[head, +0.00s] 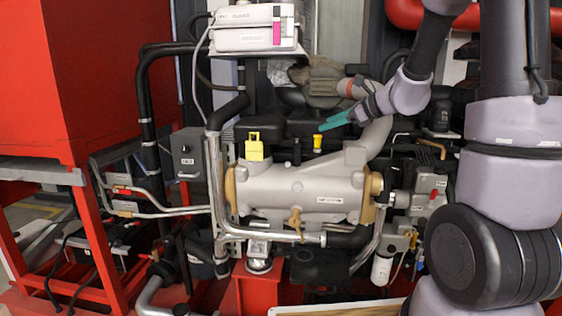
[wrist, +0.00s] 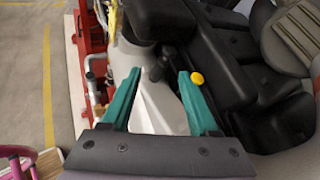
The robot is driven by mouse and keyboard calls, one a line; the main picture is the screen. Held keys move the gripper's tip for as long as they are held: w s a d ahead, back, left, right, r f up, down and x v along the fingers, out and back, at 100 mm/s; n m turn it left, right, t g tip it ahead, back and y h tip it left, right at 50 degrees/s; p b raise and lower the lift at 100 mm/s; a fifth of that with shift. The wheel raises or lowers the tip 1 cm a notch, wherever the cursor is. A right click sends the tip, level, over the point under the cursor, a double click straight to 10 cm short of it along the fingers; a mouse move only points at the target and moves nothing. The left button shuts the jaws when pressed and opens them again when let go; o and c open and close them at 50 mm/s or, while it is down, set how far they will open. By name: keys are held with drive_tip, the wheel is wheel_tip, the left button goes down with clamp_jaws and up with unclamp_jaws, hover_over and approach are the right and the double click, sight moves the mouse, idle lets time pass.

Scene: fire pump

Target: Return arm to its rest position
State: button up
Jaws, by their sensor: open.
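My gripper (head: 334,121) has teal fingers and hangs over the upper right part of the grey engine body (head: 300,188) in the head view. In the wrist view the gripper (wrist: 160,85) shows its two teal fingers spread apart with nothing held between them. A yellow cap (head: 317,142) stands on top of the engine, just below and left of the fingertips. It also shows in the wrist view as a yellow disc (wrist: 197,78) right beside the right finger; I cannot tell whether they touch.
A yellow block-shaped part (head: 254,150) sits on the engine's left top. Black hoses and metal pipes (head: 214,180) surround the engine. A red cabinet (head: 95,75) stands at the left, and a grey control box (head: 252,28) sits above. Open floor (wrist: 25,80) shows left in the wrist view.

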drive_tip(key=s+a+r+n+g, duration=0.2)
drive_tip(key=s+r+n, duration=0.25)
drive_tip(key=s, duration=0.35)
drive_tip(key=s+d+r+n+h, duration=0.1)
drive_tip(key=s+d+n+h, duration=0.2)
drive_tip(key=s+n, duration=0.4)
drive_tip(key=s+d+r+n+h, duration=0.1)
drive_tip(key=s+d+n+h, duration=0.2)
drive_tip(key=s+n, duration=0.4)
drive_tip(key=s, duration=0.4)
drive_tip(key=shift+s+r+h, duration=0.2)
drive_tip(key=shift+r+h, duration=0.2)
drive_tip(key=shift+s+d+n+h, duration=0.25)
drive_tip(key=shift+d+n+h, duration=0.05)
drive_tip(key=shift+d+n, duration=0.2)
drive_tip(key=shift+c, duration=0.3)
